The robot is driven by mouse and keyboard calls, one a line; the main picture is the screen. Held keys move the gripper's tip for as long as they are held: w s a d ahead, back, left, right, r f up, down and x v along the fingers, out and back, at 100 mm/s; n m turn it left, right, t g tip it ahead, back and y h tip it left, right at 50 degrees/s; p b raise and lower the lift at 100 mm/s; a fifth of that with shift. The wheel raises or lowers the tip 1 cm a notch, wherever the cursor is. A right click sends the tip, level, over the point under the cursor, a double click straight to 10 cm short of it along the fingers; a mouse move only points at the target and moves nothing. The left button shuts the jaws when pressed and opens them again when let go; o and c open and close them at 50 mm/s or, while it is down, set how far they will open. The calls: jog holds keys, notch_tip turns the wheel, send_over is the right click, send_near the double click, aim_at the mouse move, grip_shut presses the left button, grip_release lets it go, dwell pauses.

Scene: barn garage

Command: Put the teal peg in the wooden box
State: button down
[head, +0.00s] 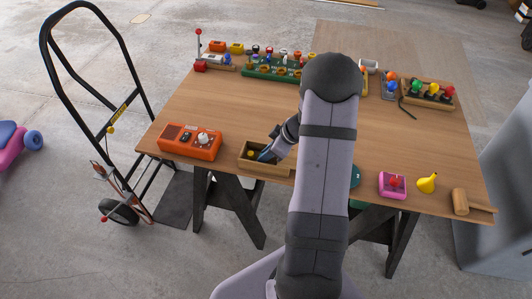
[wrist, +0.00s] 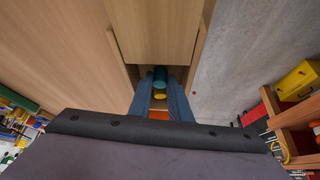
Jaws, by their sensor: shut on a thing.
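The wooden box (head: 275,172) is a shallow open tray near the table's front edge, left of my arm in the head view. In the wrist view its pale walls (wrist: 203,47) frame the space ahead of my fingers. My gripper (head: 264,155) is low at the box, with its fingers over or inside the opening. In the wrist view, my gripper (wrist: 161,88) is shut on the teal peg (wrist: 160,73), which sits between the blue fingers. A yellow round piece (wrist: 160,94) shows beside the peg; a yellow spot (head: 250,153) also shows in the box. The peg is hidden or unclear in the head view.
An orange box (head: 190,142) stands just left of the wooden box. A pink block (head: 392,184), a yellow pear-shaped object (head: 427,183) and a wooden mallet (head: 462,202) lie to the right. Toy racks (head: 272,72) line the back. The middle left of the table (head: 222,103) is clear.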

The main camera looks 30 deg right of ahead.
jog(key=shift+f, duration=0.15)
jog(key=c, duration=1.9)
grip_release()
jog(key=shift+r, duration=0.25)
jog(key=b+v, duration=0.2)
jog(key=v, duration=1)
jog(key=shift+s+a+f+m+g+h, duration=0.7)
jog(key=shift+s+a+m, duration=0.5)
jog(key=shift+s+a, duration=1.8)
jog(key=shift+s+a+f+m+g+h, duration=0.4)
jog(key=shift+s+a+m+g, duration=1.1)
jog(key=shift+a, duration=2.45)
jog(key=shift+s+a+f+m+g+h, duration=0.3)
jog(key=shift+s+a+m+h, duration=0.5)
jog(key=shift+s+a, duration=2.45)
jog(key=shift+w+a+f, duration=0.1)
jog(key=shift+w+a, duration=0.15)
jog(key=shift+w, duration=0.05)
